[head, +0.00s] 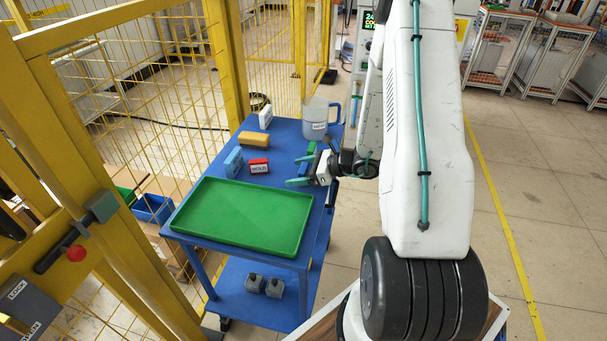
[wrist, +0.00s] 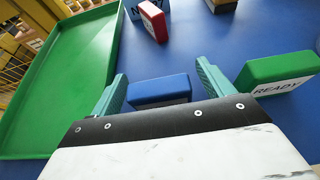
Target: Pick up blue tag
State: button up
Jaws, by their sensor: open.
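The blue tag (wrist: 158,91) is a small dark blue block on the blue tabletop. In the wrist view it lies between the two teal fingers of my gripper (wrist: 161,74), with a gap to the right finger. Its near part is hidden behind my gripper's body. In the head view my gripper (head: 299,171) is open and low over the right side of the blue cart, with the blue tag (head: 305,168) partly hidden between its fingers. Nothing is held.
A green READY tag (wrist: 280,72) lies close to the right finger. A red tag (head: 259,166), a light blue block (head: 233,162), a yellow-brown block (head: 254,140), a white block (head: 265,117) and a jug (head: 316,120) share the cart. A green tray (head: 240,214) fills its front.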

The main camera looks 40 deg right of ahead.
jog(key=shift+w+a+f, duration=0.1)
jog(key=c, duration=1.1)
jog(key=shift+o, duration=0.2)
jog(key=shift+r, duration=0.2)
